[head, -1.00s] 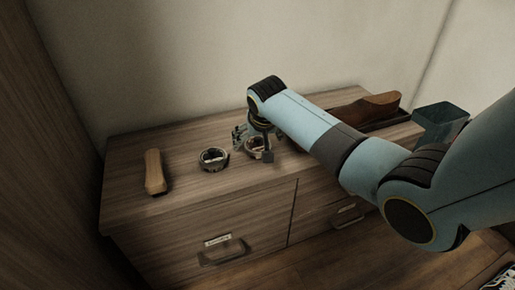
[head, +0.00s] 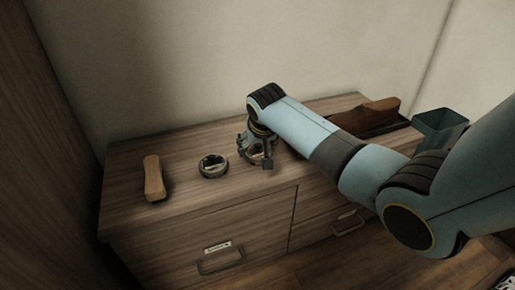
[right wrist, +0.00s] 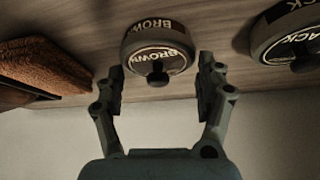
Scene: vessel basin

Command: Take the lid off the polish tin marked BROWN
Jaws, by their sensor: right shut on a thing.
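The polish tin marked BROWN (right wrist: 160,30) stands on the wooden cabinet top, partly hidden by my right gripper in the head view (head: 256,153). Its dark lid (right wrist: 145,61) carries a BROWN label and a small dark knob. My right gripper (right wrist: 160,68) points down over this tin, with one finger on each side of the lid, and is shut on the lid. In the wrist view the lid looks seated on the tin; any gap beneath it is hidden. My left gripper is not in view.
A second round tin (head: 213,166), its label ending in ACK in the wrist view (right wrist: 290,35), stands close to the left. A wooden-handled item (head: 154,178) lies further left.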

